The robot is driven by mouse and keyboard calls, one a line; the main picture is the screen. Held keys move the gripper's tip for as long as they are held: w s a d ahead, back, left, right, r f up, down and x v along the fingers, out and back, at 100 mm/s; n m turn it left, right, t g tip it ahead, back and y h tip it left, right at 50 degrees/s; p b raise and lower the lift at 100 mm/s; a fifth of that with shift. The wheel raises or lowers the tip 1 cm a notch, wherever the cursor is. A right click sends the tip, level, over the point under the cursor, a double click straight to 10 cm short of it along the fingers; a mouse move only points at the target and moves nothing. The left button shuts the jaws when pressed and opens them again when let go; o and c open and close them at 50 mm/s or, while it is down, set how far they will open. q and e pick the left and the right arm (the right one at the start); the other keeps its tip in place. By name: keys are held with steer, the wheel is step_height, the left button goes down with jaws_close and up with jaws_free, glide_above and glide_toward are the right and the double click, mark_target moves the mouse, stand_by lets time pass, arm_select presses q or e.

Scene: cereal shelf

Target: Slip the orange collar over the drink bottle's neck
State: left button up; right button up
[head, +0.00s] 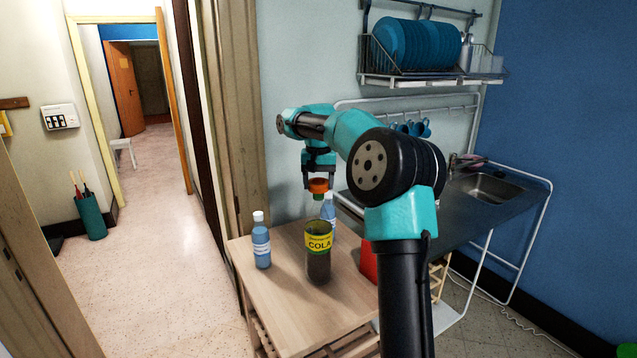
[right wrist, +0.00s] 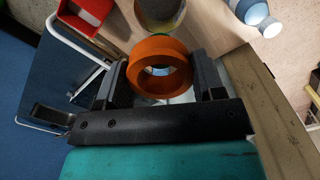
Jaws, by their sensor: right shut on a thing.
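My right gripper (head: 319,184) is shut on the orange collar (head: 317,187), a short thick ring. In the right wrist view the collar (right wrist: 146,49) sits between the two fingers, with its hole showing. One blue bottle (head: 329,211) stands on the table just below the collar, partly hidden by the cola can; the collar appears above its top, apart from it. Another blue bottle (head: 262,248) with a white cap stands upright at the table's left; it also shows in the right wrist view (right wrist: 254,13). I cannot tell which is the drink bottle. My left gripper is out of view.
A dark cola can (head: 319,262) with a yellow label stands in front of the rear bottle. A red container (head: 369,262) is at the right of the wooden table (head: 285,300). The table's front left is clear. A sink counter (head: 455,215) lies to the right.

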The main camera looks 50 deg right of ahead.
mark_target(319, 201)
steer(key=shift+f, duration=3.25)
steer(key=o, duration=1.2)
step_height(319, 201, up, 17)
steer(key=shift+r, duration=0.2)
steer(key=shift+w, duration=0.1)
stand_by(0.6)
